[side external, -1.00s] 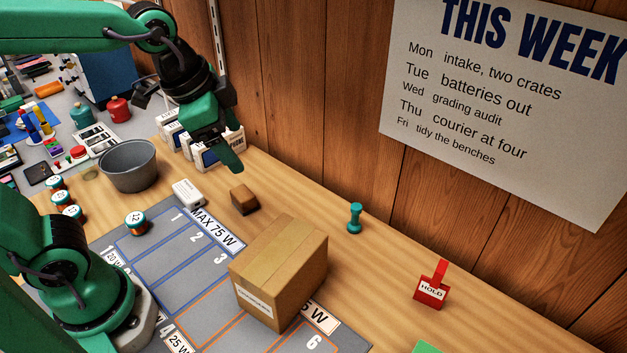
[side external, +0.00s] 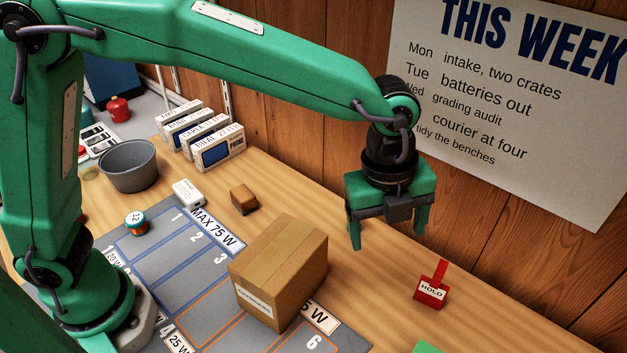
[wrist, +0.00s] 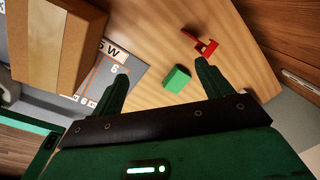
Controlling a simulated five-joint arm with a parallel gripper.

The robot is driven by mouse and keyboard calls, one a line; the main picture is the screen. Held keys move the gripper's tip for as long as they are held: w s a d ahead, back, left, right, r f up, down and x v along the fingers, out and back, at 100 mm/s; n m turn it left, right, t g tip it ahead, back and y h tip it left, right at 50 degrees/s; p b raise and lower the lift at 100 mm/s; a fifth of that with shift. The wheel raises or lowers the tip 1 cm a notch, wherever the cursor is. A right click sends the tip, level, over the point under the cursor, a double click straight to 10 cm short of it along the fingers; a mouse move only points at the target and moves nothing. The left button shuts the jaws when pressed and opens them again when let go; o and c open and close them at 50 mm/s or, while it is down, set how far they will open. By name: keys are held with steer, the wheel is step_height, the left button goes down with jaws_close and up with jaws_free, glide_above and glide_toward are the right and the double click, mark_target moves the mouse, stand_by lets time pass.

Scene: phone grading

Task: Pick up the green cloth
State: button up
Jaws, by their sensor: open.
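The green cloth (side external: 426,347) shows as a small piece at the bottom edge of the side view, mostly cut off by the frame. In the wrist view the cloth (wrist: 176,78) is a small green block-like shape on the wooden bench, seen between my fingers and nearer the right one. My gripper (side external: 388,240) is open and empty, pointing down above the bench near the wall, between the cardboard box and the red HOLD stand. Its two fingers also show in the wrist view (wrist: 162,72), apart from the cloth.
The cardboard box (side external: 278,272) stands on the grey mat (side external: 157,268), left of my gripper. The red HOLD stand (side external: 431,290) is close to the cloth. A brown block (side external: 244,199), a white box (side external: 188,192) and a grey bucket (side external: 129,166) are farther back.

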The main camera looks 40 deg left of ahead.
steer(key=s+d+f+m, duration=0.1)
steer(key=d+f+m, duration=0.2)
steer(key=d, duration=0.1)
steer(key=s+d+f+m, duration=0.2)
steer(key=d+f+m, duration=0.1)
steer(key=d+f, duration=0.1)
steer(key=s+d+f+m+g+y, duration=0.1)
steer(key=s+d+f+m, duration=0.1)
steer(key=d, duration=0.4)
steer(key=shift+s+d+f+m, duration=0.1)
steer(key=shift+s+f+m, duration=0.15)
steer(key=shift+f+m, duration=0.55)
steer(key=shift+w+f, duration=0.2)
steer(key=shift+f, duration=3.75)
steer(key=c, duration=1)
